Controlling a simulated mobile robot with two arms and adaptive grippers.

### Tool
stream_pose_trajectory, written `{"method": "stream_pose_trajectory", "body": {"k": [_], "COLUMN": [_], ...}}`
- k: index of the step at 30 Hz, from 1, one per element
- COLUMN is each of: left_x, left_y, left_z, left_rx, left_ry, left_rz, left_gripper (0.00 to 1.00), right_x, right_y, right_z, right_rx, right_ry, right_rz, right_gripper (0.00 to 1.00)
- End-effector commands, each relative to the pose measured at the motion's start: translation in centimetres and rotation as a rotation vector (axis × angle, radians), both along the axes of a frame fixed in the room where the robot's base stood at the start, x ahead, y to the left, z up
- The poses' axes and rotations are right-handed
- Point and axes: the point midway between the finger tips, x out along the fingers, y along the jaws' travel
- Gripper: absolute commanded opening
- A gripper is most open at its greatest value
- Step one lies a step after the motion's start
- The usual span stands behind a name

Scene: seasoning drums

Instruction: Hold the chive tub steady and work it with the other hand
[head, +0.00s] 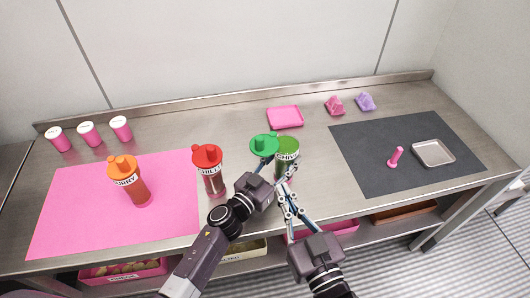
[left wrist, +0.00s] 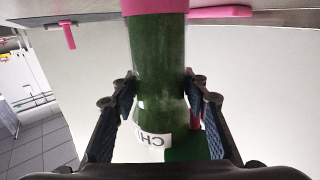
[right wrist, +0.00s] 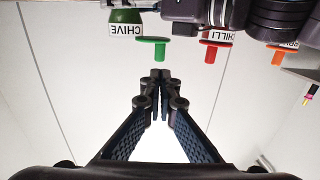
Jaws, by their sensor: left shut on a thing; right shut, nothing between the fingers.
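The chive tub (head: 287,161) is a dark green cylinder with a white label, upright near the middle of the counter. My left gripper (left wrist: 158,88) is shut around the tub's body, one finger on each side. The green lid (head: 264,146) with a knob sits off to the left of the tub's top. In the right wrist view the lid (right wrist: 154,41) shows beside the label, with a gap between them; I cannot tell whether it is joined. My right gripper (right wrist: 160,76) is shut and empty, close to the tub and apart from the lid. The arms partly hide the tub's lower part.
A red chilli tub (head: 213,179) stands left of my left arm, and an orange curry tub (head: 138,190) on the pink mat (head: 80,205). A pink tray (head: 285,116) lies behind. A dark mat (head: 365,140) with a metal tray (head: 433,153) and pink peg (head: 396,157) lies right.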

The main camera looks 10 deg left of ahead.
Motion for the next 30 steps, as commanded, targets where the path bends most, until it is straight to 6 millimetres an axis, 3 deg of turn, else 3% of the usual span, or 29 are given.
{"method": "stream_pose_trajectory", "body": {"k": [18, 24, 30], "left_x": [0.0, 0.0, 0.0], "left_y": [0.0, 0.0, 0.0], "left_z": [0.0, 0.0, 0.0], "left_rx": [-0.001, 0.0, 0.0], "left_ry": [-0.001, 0.0, 0.0], "left_rz": [0.0, 0.0, 0.0], "left_gripper": [0.08, 0.08, 0.08], "right_x": [9.2, 11.0, 11.6], "right_y": [4.4, 5.4, 5.6], "right_z": [0.1, 0.0, 0.0], "right_rx": [0.005, 0.004, 0.005], "right_ry": [-0.001, 0.001, 0.001], "right_rz": [0.0, 0.0, 0.001], "right_gripper": [0.0, 0.0, 0.0]}}
